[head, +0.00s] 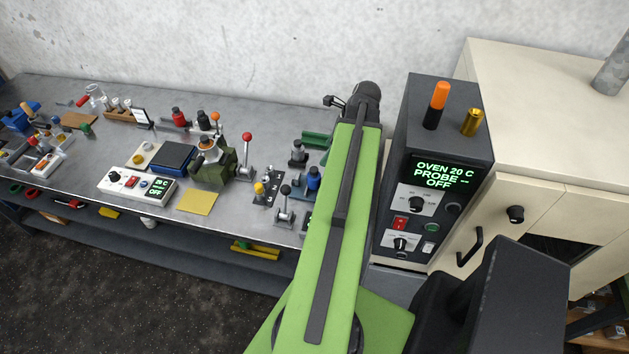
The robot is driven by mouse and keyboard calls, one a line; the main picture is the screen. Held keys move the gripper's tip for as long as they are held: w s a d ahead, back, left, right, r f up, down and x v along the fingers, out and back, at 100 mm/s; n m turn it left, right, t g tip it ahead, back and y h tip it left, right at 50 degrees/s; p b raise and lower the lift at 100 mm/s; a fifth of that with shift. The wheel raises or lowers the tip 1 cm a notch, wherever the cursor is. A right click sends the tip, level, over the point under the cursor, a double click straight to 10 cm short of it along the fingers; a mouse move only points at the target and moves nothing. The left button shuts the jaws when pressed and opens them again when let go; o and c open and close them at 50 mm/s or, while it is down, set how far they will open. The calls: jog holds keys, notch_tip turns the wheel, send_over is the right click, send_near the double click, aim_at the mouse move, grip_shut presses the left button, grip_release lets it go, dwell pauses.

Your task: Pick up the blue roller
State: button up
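A small upright blue cylinder with a dark top (314,178), which looks like the blue roller, stands on the grey bench just left of my green arm. Its right side is close to the arm's edge in the picture. My gripper (332,101) shows only as small dark parts at the far end of the arm, near the wall and well beyond the blue cylinder. It is too small and partly hidden to tell whether its fingers are open or shut.
Green blocks (315,140), a black knobbed piece (298,153) and levers (285,205) crowd the blue cylinder. The oven control box (432,130) stands right of my arm, with an orange-handled item (439,95) and a brass cylinder (472,122) on top.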

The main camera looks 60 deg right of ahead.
jog(key=b, duration=0.8)
send_near(310, 175)
jog(key=x, duration=0.4)
jog(key=shift+s+f, duration=0.15)
jog(key=shift+f, duration=0.3)
jog(key=shift+w+f, duration=0.15)
jog(key=shift+w, duration=0.05)
jog(key=b+x, duration=0.5)
jog(key=shift+w+d+f, duration=0.1)
jog(key=shift+w+d, duration=0.05)
jog(key=shift+w, duration=0.05)
grip_shut()
